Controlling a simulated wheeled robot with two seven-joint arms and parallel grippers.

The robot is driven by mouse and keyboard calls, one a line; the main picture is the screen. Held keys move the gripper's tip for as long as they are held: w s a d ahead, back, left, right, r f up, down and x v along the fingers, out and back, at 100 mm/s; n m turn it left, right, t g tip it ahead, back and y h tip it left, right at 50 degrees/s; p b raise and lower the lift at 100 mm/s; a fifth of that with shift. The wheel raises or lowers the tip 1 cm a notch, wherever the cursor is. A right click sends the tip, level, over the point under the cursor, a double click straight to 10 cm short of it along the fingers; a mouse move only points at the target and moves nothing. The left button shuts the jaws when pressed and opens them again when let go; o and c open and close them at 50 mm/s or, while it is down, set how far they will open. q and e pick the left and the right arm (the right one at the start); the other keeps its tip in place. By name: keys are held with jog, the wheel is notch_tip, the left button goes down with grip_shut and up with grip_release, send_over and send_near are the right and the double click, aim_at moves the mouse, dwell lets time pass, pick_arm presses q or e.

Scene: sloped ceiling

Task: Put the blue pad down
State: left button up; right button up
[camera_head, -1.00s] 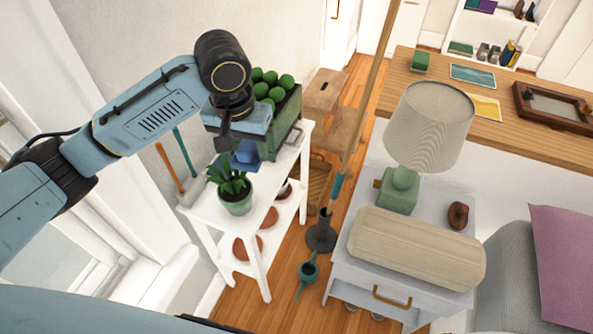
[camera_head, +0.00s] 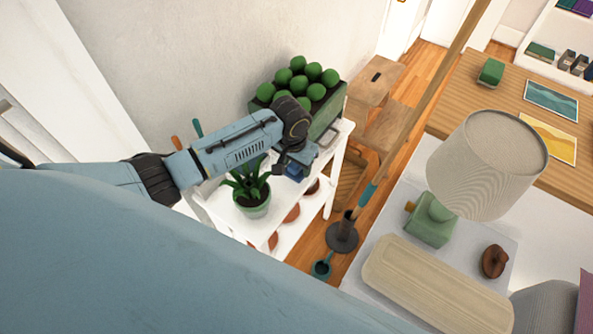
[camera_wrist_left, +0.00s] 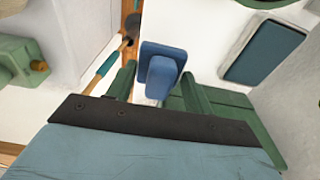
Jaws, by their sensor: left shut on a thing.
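My left gripper (camera_head: 293,163) is shut on the blue pad (camera_head: 295,173), which hangs under the jaws over the top of the white shelf stand (camera_head: 283,197). The left wrist view shows the pad (camera_wrist_left: 163,68) as a blue plate with a narrower block on it, between the two fingers. I cannot tell whether the pad touches the shelf top. The gripper and wrist hide part of it in the head view. My right gripper is not in view.
A potted plant (camera_head: 250,192) stands left of the pad. A green crate (camera_head: 327,112) of round green things stands behind. A shallow tray (camera_head: 327,138) lies right of the gripper. A slanted pole (camera_head: 410,120) rises right of the stand, near a lamp (camera_head: 487,160).

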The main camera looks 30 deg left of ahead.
aim_at(296, 171)
pick_arm(q)
notch_tip(296, 171, down, 4)
jog(key=shift+r+b, duration=0.2)
jog(key=shift+b, duration=0.2)
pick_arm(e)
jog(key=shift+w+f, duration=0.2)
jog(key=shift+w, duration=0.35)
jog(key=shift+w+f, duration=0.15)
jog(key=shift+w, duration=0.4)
pick_arm(q)
jog(key=shift+f, duration=0.15)
jog(key=o, duration=1)
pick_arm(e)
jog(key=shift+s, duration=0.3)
pick_arm(q)
jog(key=r+p, duration=0.1)
jog(key=r, duration=0.3)
jog(key=r+p, duration=0.1)
jog(key=r, duration=0.3)
jog(key=s+r, duration=0.1)
jog(key=r, duration=0.3)
jog(key=shift+s+a+r+p, duration=0.1)
jog(key=shift+r+p, duration=0.1)
jog(key=shift+p, duration=0.2)
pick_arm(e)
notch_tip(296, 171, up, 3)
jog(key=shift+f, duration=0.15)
pick_arm(q)
jog(key=shift+s+f, duration=0.1)
